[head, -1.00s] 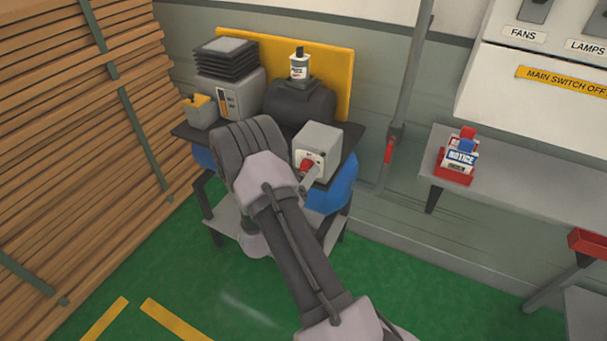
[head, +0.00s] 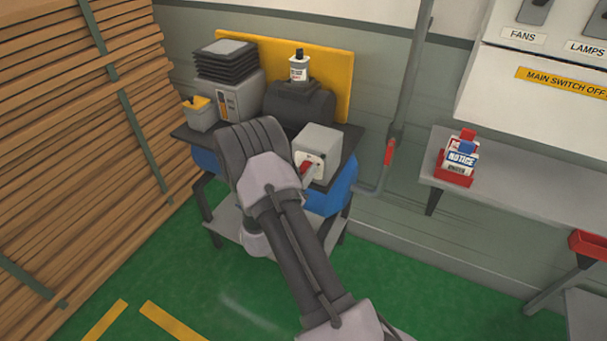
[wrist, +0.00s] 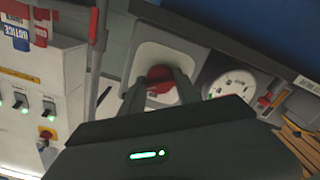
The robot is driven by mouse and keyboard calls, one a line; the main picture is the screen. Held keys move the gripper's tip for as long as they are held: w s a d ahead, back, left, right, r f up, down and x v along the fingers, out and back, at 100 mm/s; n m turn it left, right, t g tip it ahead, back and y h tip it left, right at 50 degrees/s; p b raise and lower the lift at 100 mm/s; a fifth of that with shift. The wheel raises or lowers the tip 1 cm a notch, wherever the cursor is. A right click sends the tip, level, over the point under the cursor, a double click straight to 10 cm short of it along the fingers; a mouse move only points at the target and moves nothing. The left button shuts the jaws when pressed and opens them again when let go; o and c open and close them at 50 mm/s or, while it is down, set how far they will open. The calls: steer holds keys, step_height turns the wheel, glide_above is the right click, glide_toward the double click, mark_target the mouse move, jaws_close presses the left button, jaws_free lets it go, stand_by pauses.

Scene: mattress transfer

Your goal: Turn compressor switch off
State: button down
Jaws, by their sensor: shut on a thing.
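The compressor switch is a red rotary knob (wrist: 158,74) on the pale face of a grey box (head: 320,140), which stands at the front of the compressor bench. My gripper (wrist: 160,90) has its two fingers closed on either side of the red knob in the wrist view. In the head view the knob (head: 307,172) shows only partly, at the edge of my wrist, and my arm hides most of the gripper. Any marks around the knob are too small to read.
A round gauge (wrist: 234,88) sits beside the switch box. A dark tank (head: 298,108) with a bottle (head: 299,67) on top stands behind it. A pipe with a red handle (head: 389,152) runs up the wall to the right. Open green floor (head: 210,280) lies in front.

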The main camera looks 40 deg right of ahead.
steer(key=n, duration=1.1)
steer(key=shift+n, duration=0.3)
stand_by(0.3)
steer(key=c, duration=0.9)
jaws_free()
steer(key=p+v, duration=0.3)
steer(key=v, duration=1.4)
steer(key=shift+s+a, duration=0.1)
steer(key=shift+a, duration=0.1)
